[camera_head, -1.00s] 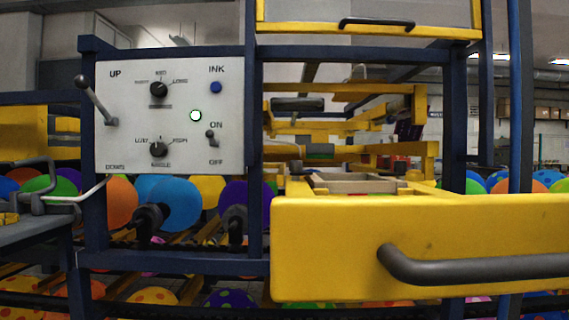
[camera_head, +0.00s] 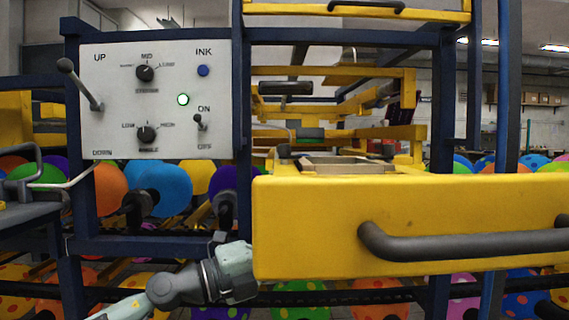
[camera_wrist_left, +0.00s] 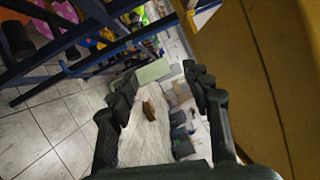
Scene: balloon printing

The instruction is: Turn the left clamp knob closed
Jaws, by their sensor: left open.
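A small dark knob-like part (camera_head: 284,151) sits at the left of the frame behind the yellow drawer front in the head view. It may be the left clamp knob, but it is too small to tell its setting. My left arm comes in low from the left in the head view, with its wrist beside the drawer's lower left corner. Its fingers cannot be made out there. In the left wrist view my left gripper (camera_wrist_left: 161,76) is open and empty, with no knob between its fingers. My right gripper is not in view.
The yellow drawer front (camera_head: 320,225) with a dark handle (camera_head: 460,246) juts out right of my left wrist. A white control panel (camera_head: 120,105) with knobs and a lever stands at the left. Blue frame bars (camera_head: 150,245) and several balloons lie around the arm.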

